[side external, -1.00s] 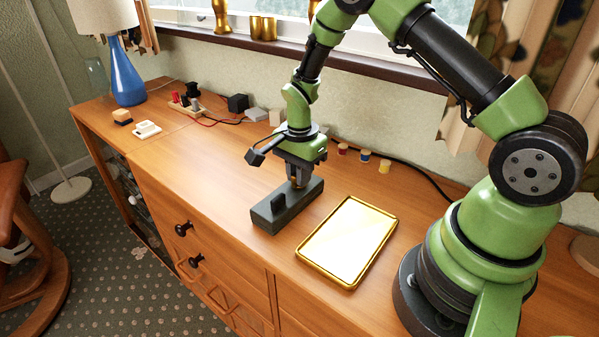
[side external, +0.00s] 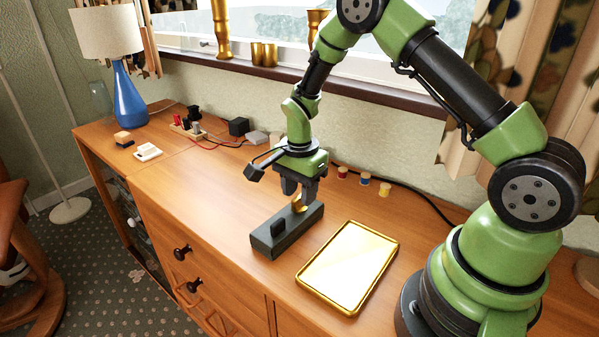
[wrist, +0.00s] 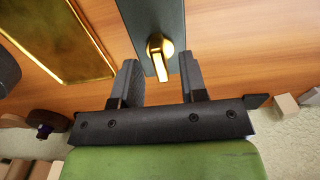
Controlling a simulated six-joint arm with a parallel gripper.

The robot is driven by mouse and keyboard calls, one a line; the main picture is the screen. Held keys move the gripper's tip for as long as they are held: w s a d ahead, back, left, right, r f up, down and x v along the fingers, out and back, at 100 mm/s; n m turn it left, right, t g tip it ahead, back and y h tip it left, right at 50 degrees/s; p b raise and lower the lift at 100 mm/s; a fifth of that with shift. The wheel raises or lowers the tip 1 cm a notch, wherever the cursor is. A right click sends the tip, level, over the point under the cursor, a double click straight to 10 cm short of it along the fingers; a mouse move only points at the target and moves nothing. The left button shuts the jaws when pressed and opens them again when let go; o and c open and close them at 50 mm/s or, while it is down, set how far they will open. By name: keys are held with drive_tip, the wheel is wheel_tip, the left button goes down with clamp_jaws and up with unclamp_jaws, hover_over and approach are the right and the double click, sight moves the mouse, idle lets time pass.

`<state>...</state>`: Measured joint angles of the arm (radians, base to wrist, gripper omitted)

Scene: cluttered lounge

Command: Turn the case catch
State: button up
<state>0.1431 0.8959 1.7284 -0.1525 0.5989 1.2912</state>
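In the wrist view the catch (wrist: 160,58) has a round hub and a short lever pointing towards my gripper, roughly along the grey case (wrist: 148,18). My gripper (side external: 298,195) is open and empty just above the catch. In the wrist view the fingers (wrist: 158,66) stand apart on either side of the lever, with a gap to each.
A gold-rimmed tray (side external: 325,284) lies right of the case; it also shows in the wrist view (wrist: 88,30). Small colourful spools (side external: 364,179) and a black cable are behind. A blue lamp (side external: 129,96) and small boxes stand at the left. Wood left of the case is clear.

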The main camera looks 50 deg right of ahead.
sight(299, 196)
wheel_tip(299, 196, up, 8)
drive_tip(key=shift+r, duration=0.1)
idle(0.4)
drive_tip(key=s+a+r+n+t, duration=0.2)
drive_tip(key=s+r+n, duration=0.1)
drive_tip(key=r, duration=0.5)
drive_tip(key=s+a+r+n+t+y, duration=0.1)
drive_tip(key=s+r+n, duration=0.3)
drive_tip(key=s, duration=0.4)
drive_tip(key=s+a+r+n+t+y, duration=0.1)
drive_tip(key=s+a+r+n+t, duration=0.3)
drive_tip(key=s+n, duration=0.3)
drive_tip(key=shift+s+a+r, duration=0.3)
drive_tip(key=shift+s+r, duration=0.05)
drive_tip(key=shift+s, duration=0.2)
